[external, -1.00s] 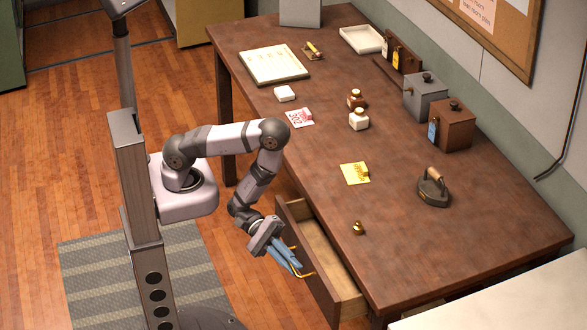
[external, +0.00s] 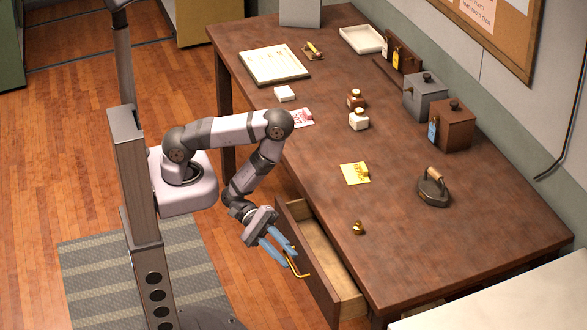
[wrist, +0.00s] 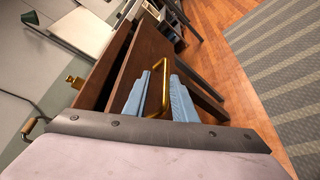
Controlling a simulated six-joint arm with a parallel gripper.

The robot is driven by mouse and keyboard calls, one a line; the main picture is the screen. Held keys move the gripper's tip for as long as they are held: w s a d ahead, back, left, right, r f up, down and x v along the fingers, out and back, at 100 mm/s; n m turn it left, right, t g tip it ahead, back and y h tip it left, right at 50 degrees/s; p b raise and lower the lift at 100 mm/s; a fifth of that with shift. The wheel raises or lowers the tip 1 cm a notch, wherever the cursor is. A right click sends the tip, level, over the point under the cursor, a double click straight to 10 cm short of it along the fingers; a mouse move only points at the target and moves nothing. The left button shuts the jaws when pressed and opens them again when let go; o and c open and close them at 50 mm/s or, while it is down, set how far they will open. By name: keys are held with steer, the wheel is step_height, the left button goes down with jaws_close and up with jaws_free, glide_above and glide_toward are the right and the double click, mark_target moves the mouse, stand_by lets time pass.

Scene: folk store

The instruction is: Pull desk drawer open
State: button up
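The desk drawer (external: 322,262) stands pulled out from the front of the brown desk (external: 430,230), with its empty inside showing. Its brass handle (external: 300,268) is on the drawer front. My gripper (external: 288,257) is at the handle, with its two blue fingers spread apart. In the wrist view, the handle (wrist: 153,88) shows between the open fingers (wrist: 158,100), and I cannot tell whether either finger touches it.
On the desk top are a small brass object (external: 358,228), a flat iron (external: 433,188), a yellow card (external: 355,173) and ink bottles (external: 358,119). Open floor lies in front of the drawer, with a striped rug (external: 90,275) at the left.

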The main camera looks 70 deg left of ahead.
mark_target(297, 264)
step_height(297, 264, up, 6)
steer(key=p, duration=0.4)
steer(key=shift+p, duration=0.3)
steer(key=a+f+b, duration=0.3)
steer(key=f, duration=0.3)
steer(key=shift+b, duration=0.3)
steer(key=shift+w, duration=0.15)
steer(key=shift+p+x, duration=0.3)
steer(key=shift+x, duration=0.95)
steer(key=shift+p+x, duration=0.45)
steer(key=shift+x, duration=1.8)
jaws_close()
